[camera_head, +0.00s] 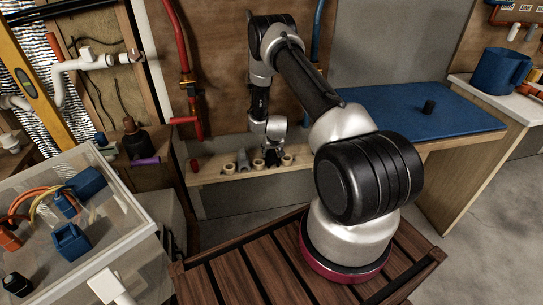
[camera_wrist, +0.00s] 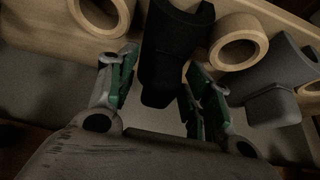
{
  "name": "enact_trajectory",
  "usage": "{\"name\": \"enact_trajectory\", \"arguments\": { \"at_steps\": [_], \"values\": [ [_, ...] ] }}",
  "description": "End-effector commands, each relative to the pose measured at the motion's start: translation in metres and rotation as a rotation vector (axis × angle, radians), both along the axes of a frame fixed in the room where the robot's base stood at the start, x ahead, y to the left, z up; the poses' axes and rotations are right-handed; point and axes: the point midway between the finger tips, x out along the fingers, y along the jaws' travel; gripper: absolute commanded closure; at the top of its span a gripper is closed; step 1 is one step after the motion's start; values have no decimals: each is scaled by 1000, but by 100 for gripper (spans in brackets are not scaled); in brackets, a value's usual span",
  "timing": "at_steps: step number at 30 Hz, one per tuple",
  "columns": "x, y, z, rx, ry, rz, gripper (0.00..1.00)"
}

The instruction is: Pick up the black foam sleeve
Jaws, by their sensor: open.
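The black foam sleeve (camera_wrist: 172,42) stands out from a pale wooden shelf in the wrist view. Its near end hangs down between the two green-padded fingers of my gripper (camera_wrist: 161,72). The fingers are open, one on each side of it, with a visible gap at least on the left; contact on the right is hard to tell. In the head view my gripper (camera_head: 273,146) is low over the shelf, and the dark sleeve (camera_head: 271,159) is small and partly hidden there.
The shelf (camera_head: 211,177) runs along the wall. A blue-topped bench (camera_head: 390,110) holds a small black cylinder (camera_head: 429,107).

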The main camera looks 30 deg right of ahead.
Motion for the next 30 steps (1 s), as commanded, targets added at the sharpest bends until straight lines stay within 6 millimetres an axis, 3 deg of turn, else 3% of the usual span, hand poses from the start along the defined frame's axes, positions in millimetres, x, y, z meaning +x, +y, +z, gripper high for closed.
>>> {"name": "enact_trajectory", "arguments": {
  "at_steps": [5, 11, 30],
  "values": [
    [0, 0, 0, 0, 0, 0, 50],
    [0, 0, 0, 0, 0, 0, 84],
    [0, 0, 28, 0, -1, -1, 84]
  ]
}}
